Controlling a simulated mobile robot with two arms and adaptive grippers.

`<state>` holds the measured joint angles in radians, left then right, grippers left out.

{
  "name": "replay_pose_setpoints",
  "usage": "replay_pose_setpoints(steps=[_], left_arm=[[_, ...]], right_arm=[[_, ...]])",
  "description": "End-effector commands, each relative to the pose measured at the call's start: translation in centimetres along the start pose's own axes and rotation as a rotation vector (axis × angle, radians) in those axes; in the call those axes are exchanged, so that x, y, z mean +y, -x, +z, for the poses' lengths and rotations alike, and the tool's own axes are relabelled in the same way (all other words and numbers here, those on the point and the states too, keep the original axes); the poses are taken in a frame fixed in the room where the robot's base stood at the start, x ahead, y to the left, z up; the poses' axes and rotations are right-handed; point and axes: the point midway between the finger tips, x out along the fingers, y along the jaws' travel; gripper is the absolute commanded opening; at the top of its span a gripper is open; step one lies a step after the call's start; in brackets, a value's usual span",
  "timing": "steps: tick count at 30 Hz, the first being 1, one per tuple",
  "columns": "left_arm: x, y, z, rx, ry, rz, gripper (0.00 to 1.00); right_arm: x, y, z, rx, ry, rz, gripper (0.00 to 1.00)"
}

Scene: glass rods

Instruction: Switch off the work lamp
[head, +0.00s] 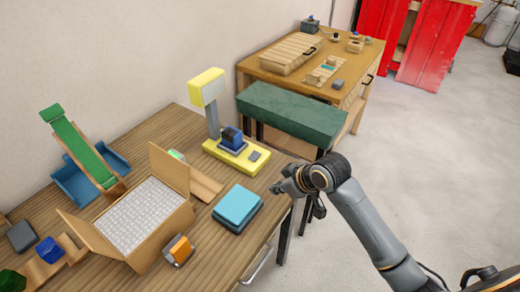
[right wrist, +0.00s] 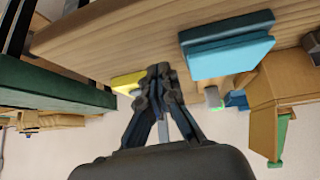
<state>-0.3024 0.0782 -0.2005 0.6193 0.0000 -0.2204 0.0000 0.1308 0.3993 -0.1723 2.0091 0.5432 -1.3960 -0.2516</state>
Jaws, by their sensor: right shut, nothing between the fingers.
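The work lamp (head: 207,86) has a yellow head with a pale cream face on a grey stem. Its yellow base (head: 224,152) stands near the table's right end. A dark blue block (head: 231,139) and a small grey piece (head: 255,156) sit on the base. I cannot tell which is the switch, or whether the lamp is lit. My right gripper (head: 279,187) is shut and empty at the table's right edge, to the right of and nearer than the base. In the right wrist view its fingertips (right wrist: 161,70) partly cover the yellow base (right wrist: 127,82). My left gripper is not in view.
A light blue box (head: 237,208) lies just left of my right gripper. An open cardboard box (head: 163,243) stands further left. A dark green bench (head: 290,113) is behind the gripper. Open floor (head: 430,140) lies to the right.

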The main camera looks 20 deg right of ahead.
Motion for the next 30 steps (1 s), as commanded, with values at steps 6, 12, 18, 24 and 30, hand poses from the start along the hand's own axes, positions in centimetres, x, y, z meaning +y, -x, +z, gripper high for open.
replay_pose_setpoints(steps=[6, 12, 18, 24, 30], left_arm=[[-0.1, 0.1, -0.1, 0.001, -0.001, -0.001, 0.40], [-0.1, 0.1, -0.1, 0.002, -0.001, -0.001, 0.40], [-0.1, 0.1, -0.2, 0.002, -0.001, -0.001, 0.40], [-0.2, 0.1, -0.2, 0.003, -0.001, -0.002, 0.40], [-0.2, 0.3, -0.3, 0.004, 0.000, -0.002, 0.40]], right_arm=[[5.6, 2.0, -6.6, 0.096, 0.073, 0.009, 0.00], [8.2, 3.5, -9.8, 0.148, 0.102, 0.010, 0.00], [8.8, 4.0, -10.5, 0.159, 0.107, 0.010, 0.00], [8.7, 3.9, -10.4, 0.159, 0.107, 0.010, 0.00], [8.7, 2.9, -10.7, 0.159, 0.104, 0.007, 0.00]])
